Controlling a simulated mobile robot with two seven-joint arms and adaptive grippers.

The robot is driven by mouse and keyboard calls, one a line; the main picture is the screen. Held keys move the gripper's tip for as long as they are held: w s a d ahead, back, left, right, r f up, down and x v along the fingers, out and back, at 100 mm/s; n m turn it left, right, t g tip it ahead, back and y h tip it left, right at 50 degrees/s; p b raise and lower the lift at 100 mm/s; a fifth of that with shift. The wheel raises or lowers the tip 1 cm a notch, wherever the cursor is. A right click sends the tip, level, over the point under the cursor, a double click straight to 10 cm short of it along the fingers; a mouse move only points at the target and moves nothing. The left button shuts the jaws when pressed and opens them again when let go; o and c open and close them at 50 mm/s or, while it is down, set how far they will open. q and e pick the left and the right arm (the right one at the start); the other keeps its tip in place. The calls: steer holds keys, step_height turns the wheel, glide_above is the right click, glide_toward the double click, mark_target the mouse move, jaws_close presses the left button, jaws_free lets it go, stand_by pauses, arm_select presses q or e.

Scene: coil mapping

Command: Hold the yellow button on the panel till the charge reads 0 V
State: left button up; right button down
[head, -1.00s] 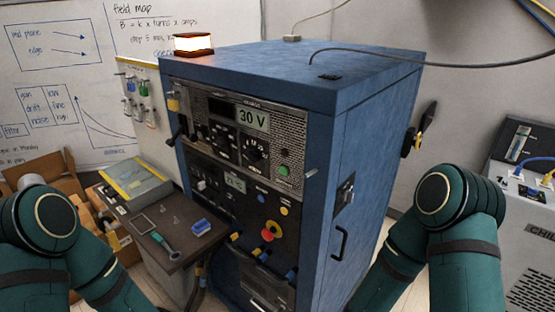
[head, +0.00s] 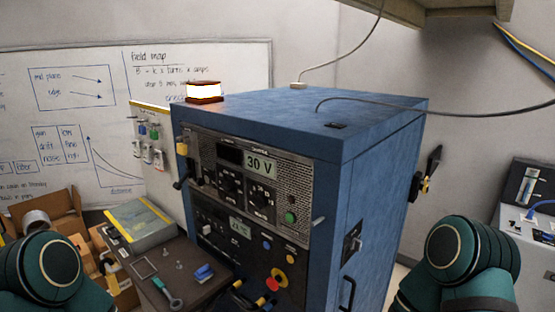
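The blue cabinet (head: 385,170) stands in the middle of the head view with its control panel facing front-left. The charge display (head: 260,163) on the upper panel reads 30 V. A small yellow button (head: 290,259) sits on the lower panel, right of a blue button (head: 266,244) and above a red knob on a yellow ring (head: 273,283). Nothing touches the yellow button. Only green links of my two arms show, at the lower left and lower right. Both grippers are out of view.
A dark side table (head: 185,283) with small tools stands left of the panel. A white chiller unit (head: 527,235) is at the right. A shelf (head: 440,10) overhangs at the top.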

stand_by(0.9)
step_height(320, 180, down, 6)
steer(key=b, duration=0.6)
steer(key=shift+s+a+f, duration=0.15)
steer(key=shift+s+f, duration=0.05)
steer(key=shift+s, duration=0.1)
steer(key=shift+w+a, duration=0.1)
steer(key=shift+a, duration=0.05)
